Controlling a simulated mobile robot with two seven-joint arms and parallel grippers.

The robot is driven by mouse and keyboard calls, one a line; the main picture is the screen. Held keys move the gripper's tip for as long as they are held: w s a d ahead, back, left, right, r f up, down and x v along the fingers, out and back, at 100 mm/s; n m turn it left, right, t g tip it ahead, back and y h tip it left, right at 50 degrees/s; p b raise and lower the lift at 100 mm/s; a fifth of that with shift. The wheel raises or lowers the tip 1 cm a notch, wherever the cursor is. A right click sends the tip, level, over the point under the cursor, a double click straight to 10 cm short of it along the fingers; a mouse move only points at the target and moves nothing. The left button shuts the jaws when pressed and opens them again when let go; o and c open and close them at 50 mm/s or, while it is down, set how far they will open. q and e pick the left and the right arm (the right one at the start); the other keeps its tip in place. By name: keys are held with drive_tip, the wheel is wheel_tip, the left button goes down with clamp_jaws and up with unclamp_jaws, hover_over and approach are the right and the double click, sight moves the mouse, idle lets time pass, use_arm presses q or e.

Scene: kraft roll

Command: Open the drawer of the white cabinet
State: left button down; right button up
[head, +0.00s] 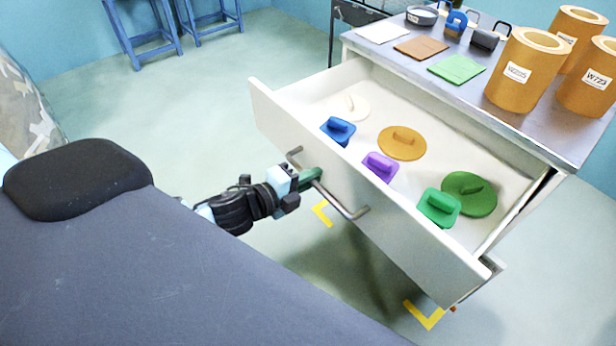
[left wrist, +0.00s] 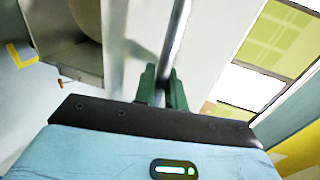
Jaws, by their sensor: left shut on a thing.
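The white cabinet (head: 568,165) stands at the right in the head view. Its drawer (head: 262,100) is pulled well out, with its inside in plain sight. A metal bar handle (head: 345,211) runs along the drawer front. My left gripper (head: 312,177) is at the handle, its green fingers shut on the bar. In the left wrist view the bar (left wrist: 176,45) passes between the green fingers (left wrist: 161,88). My right gripper is not in view.
The drawer holds several coloured lids, among them a blue one (head: 338,130) and an orange one (head: 402,143). Brown rolls (head: 528,70) and coloured sheets lie on the cabinet top. A dark padded surface (head: 150,270) fills the lower left. Blue stools (head: 135,35) stand far back.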

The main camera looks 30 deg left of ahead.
use_arm(q)
drive_tip(key=shift+s, duration=0.2)
idle(0.3)
drive_tip(key=c, duration=1.6)
unclamp_jaws()
drive_tip(key=shift+o, duration=0.2)
drive_tip(key=v, duration=0.7)
drive_tip(key=shift+s+a, duration=0.15)
drive_tip(key=shift+s, duration=0.2)
